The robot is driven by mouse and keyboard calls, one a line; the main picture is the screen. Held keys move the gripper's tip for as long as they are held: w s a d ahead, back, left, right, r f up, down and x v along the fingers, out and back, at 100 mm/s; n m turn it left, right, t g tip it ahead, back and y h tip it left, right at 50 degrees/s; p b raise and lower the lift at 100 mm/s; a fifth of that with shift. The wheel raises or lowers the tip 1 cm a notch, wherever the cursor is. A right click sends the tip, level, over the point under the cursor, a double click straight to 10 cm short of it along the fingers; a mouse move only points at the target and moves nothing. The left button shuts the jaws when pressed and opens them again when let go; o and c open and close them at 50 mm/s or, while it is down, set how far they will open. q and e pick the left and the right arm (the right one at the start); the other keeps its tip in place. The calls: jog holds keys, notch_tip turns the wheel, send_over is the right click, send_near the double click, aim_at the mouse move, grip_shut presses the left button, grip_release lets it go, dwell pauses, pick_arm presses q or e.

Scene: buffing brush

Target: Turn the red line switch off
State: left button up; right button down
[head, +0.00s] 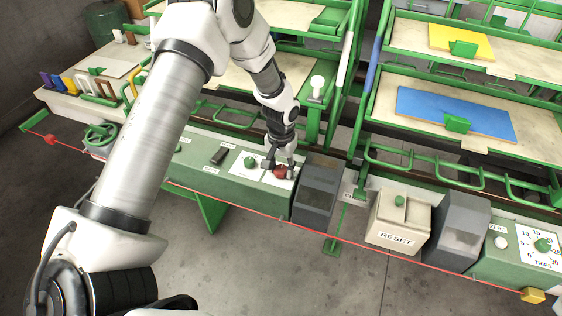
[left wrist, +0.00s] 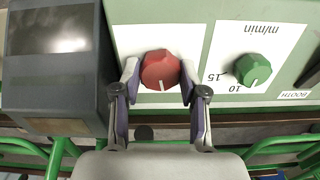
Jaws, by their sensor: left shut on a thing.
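The red knob switch (head: 280,173) sits on the white plate at the right end of the green control panel (head: 225,178). It also shows in the left wrist view (left wrist: 160,70), with a white pointer mark toward the bottom of that picture. My left gripper (head: 281,168) is shut on the red knob, one finger on each side of it; the fingers also show in the left wrist view (left wrist: 160,85). The knob's label cannot be read. My right gripper is not in view.
A green speed knob (left wrist: 253,69) is beside the red one. A dark grey box (head: 317,190) stands close on the other side. A red cord (head: 245,202) runs along the front edge. A RESET box (head: 397,220) and a timer dial (head: 542,245) are further right.

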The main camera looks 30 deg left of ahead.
aim_at(281, 169)
pick_arm(q)
jog(key=n+p, duration=0.2)
jog(key=n, duration=0.1)
jog(key=shift+s+n, duration=0.1)
jog(key=shift+n, duration=0.2)
jog(key=shift+f+n+p, duration=0.1)
jog(key=shift+n+p, duration=0.95)
jog(key=shift+n, duration=0.75)
jog(key=o, duration=1.1)
jog(key=shift+o, duration=0.2)
notch_tip(281, 169, up, 12)
